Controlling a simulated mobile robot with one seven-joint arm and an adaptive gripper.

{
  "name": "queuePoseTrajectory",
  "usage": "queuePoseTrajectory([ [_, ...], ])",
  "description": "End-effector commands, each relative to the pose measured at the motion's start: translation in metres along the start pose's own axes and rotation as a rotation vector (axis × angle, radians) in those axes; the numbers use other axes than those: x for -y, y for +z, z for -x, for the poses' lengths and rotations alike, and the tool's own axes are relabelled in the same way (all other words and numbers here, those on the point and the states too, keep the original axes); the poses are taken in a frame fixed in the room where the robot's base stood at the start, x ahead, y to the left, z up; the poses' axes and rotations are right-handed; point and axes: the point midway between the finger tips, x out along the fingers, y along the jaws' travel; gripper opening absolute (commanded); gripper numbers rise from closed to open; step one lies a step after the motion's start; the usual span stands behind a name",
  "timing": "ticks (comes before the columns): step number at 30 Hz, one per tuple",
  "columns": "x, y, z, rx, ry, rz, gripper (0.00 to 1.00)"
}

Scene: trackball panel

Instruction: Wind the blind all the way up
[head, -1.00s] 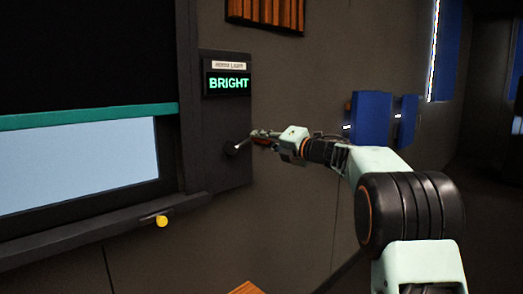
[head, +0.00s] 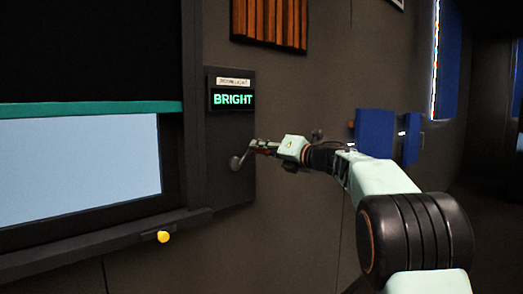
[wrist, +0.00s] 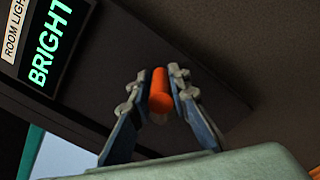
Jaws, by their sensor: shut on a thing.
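The blind (head: 80,50) is a black sheet with a teal bottom bar (head: 90,108). It hangs partway down, with the pale window pane (head: 80,165) bare below the bar. A crank (head: 236,162) sits on the dark panel right of the window. My gripper (head: 257,146) is at the crank's handle end. In the wrist view, my gripper (wrist: 158,92) is shut on the orange crank handle (wrist: 159,95), with a finger on each side. Much of the handle is hidden by the fingers in the head view.
A green BRIGHT display (head: 232,99) is above the crank, under a ROOM LIGHT label. A yellow knob (head: 163,237) is on the sill (head: 110,242). A slatted wood panel (head: 269,22) hangs above, and blue boxes (head: 375,133) are on the wall at right.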

Motion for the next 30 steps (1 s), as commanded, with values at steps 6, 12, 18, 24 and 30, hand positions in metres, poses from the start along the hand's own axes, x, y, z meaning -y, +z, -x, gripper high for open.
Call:
queuePoseTrajectory([
  [6, -0.002, 0.001, 0.000, 0.001, 0.002, -0.001, 0.23],
  [12, -0.001, 0.000, 0.000, 0.000, 0.002, -0.002, 0.34],
  [18, -0.001, 0.000, 0.001, 0.000, 0.001, -0.002, 0.34],
  [24, -0.001, 0.001, 0.019, 0.001, 0.000, -0.003, 0.34],
  [30, -0.001, 0.002, 0.060, 0.003, 0.000, -0.002, 0.34],
])
